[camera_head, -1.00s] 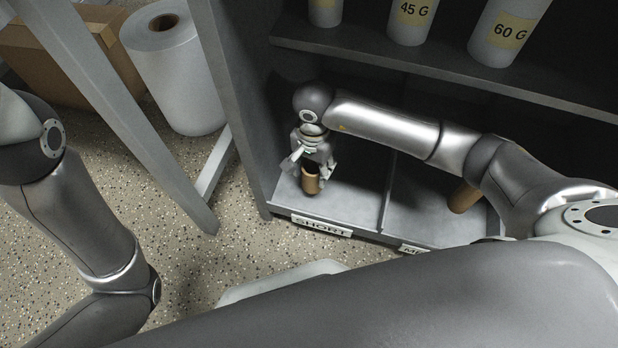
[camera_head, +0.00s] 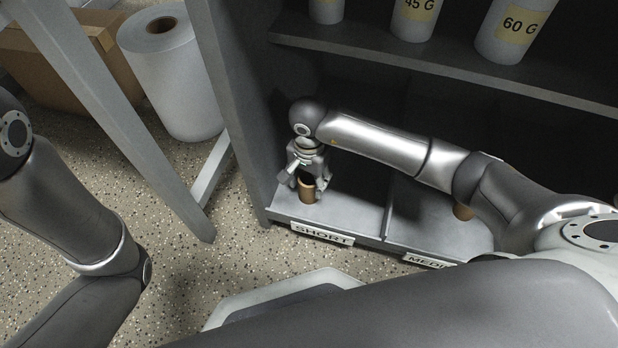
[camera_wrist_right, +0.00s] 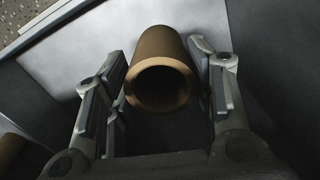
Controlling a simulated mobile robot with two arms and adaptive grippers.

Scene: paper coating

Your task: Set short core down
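The short core (camera_head: 308,190) is a brown cardboard tube. It stands about upright at the floor of the left lower compartment, behind the SHORT label (camera_head: 322,235). My right gripper (camera_head: 304,184) is around it from above. In the right wrist view the core (camera_wrist_right: 160,72) sits between the two fingers of the right gripper (camera_wrist_right: 160,58), its open end toward the camera. A narrow gap shows beside the left finger, so the fingers look open. The core's base is hard to make out. My left gripper is out of view.
A divider (camera_head: 388,208) separates this compartment from the one labelled MEDIUM, where another brown core (camera_head: 463,212) stands partly behind my right arm. White rolls marked 45 G (camera_head: 416,18) and 60 G (camera_head: 515,28) stand on the shelf above. A large white roll (camera_head: 173,75) stands left.

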